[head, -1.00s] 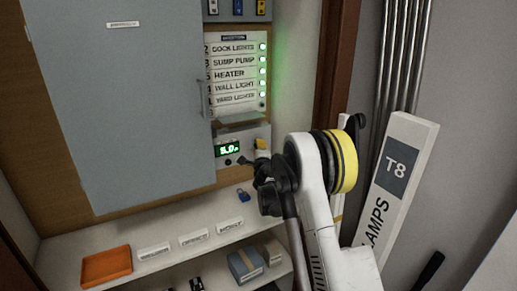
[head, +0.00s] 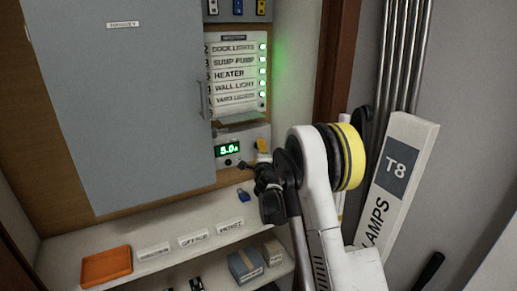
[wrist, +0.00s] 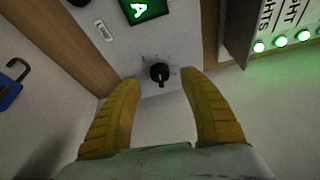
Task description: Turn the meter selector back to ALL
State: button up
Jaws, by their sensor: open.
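The meter is a light panel with a green lit display (head: 228,149) below the list of labelled lights. In the wrist view part of that display (wrist: 144,8) shows a letter A. The selector is a small black knob (wrist: 159,73) on the pale panel, with fine marks around it that are too small to read. My gripper (wrist: 161,80) is open, with one yellow finger on either side of the knob in the picture. I see no contact with the knob. In the head view my gripper (head: 262,146) is at the meter's right side, mostly hidden by my wrist.
A column of labels with green lamps (head: 263,70) is above the meter. A grey cabinet door (head: 130,100) is to the left. A blue padlock (wrist: 12,84) is left in the wrist view. Below is a shelf with an orange tray (head: 106,265). A T8 lamps box (head: 402,165) leans at right.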

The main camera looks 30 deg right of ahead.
jog(key=v, duration=0.8)
jog(key=shift+s, duration=0.3)
jog(key=shift+a, duration=0.15)
